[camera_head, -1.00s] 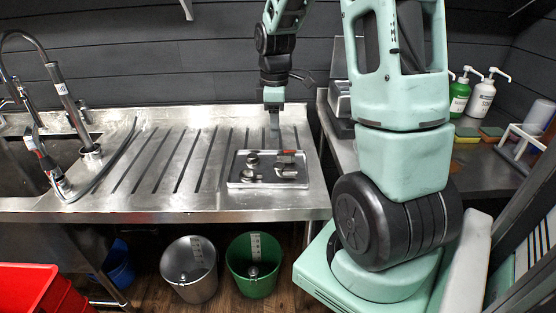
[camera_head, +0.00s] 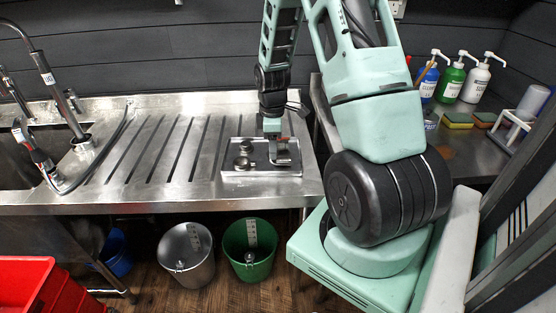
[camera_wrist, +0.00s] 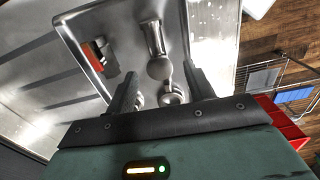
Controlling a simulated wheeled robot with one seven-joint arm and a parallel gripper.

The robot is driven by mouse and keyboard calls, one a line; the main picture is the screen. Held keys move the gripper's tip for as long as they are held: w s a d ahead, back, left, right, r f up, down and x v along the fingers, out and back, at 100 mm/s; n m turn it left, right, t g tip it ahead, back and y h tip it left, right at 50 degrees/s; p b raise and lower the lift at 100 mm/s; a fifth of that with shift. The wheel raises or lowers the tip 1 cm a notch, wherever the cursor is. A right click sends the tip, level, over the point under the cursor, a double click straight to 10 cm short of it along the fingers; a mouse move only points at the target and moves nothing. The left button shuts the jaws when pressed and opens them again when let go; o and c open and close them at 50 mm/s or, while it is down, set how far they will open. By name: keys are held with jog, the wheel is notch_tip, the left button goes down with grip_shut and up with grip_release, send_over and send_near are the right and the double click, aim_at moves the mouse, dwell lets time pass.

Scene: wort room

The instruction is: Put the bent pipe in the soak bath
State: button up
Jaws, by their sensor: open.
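My gripper (camera_wrist: 161,71) is open above the metal tray, its two dark fingers apart. In the head view, my gripper (camera_head: 273,137) is at the tray's back right. The bent pipe, as far as I can tell, is the grey metal piece (camera_wrist: 153,38) with a rounded end, lying in the tray just beyond the fingertips. No contact with it shows. In the head view my gripper partly hides that side. I cannot tell which vessel is the soak bath: a steel bucket (camera_head: 187,252) and a green bucket (camera_head: 249,250) stand on the floor below.
The tray (camera_head: 232,188) sits on the ribbed steel drainboard (camera_head: 150,150). It also holds round fittings (camera_head: 243,163) and a red-handled piece (camera_wrist: 94,52). A tap (camera_head: 62,93) and sink are at left, a red crate (camera_head: 35,285) at front left. Bottles (camera_head: 452,82) stand at right.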

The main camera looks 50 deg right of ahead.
aim_at(279, 159)
jog(key=shift+w+f+p, duration=0.15)
jog(key=shift+f+p, duration=0.35)
jog(key=shift+f, duration=1.95)
grip_shut()
